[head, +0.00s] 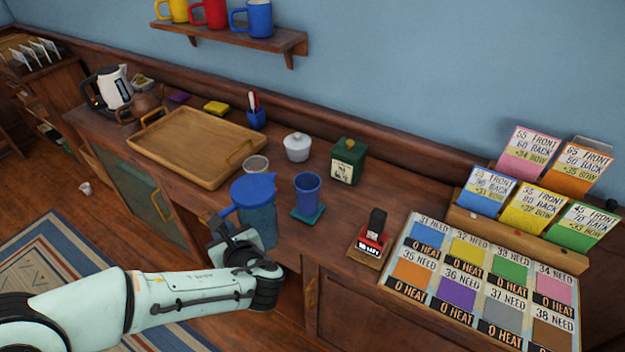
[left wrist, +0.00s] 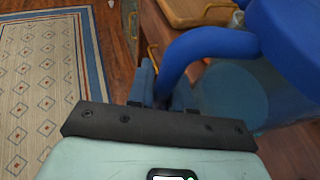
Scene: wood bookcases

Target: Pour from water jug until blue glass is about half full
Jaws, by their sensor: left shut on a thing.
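The water jug (head: 258,222) has a blue lid and handle and a see-through blue body. It looks upright at the counter's front edge, just left of the blue glass. My left gripper (head: 232,232) is shut on the jug's handle, at its left side. The jug also shows in the left wrist view (left wrist: 235,92), with its blue handle running down to the fingers. The blue glass (head: 307,192) stands upright on a teal coaster (head: 308,214). The level inside the glass cannot be made out. My right gripper is not in view.
A wooden tray (head: 160,149) lies behind left. A clear glass (head: 256,165), a white lidded bowl (head: 297,147) and a green box (head: 346,162) stand behind. A red stamp (head: 374,236) and a colored card board (head: 478,290) are to the right.

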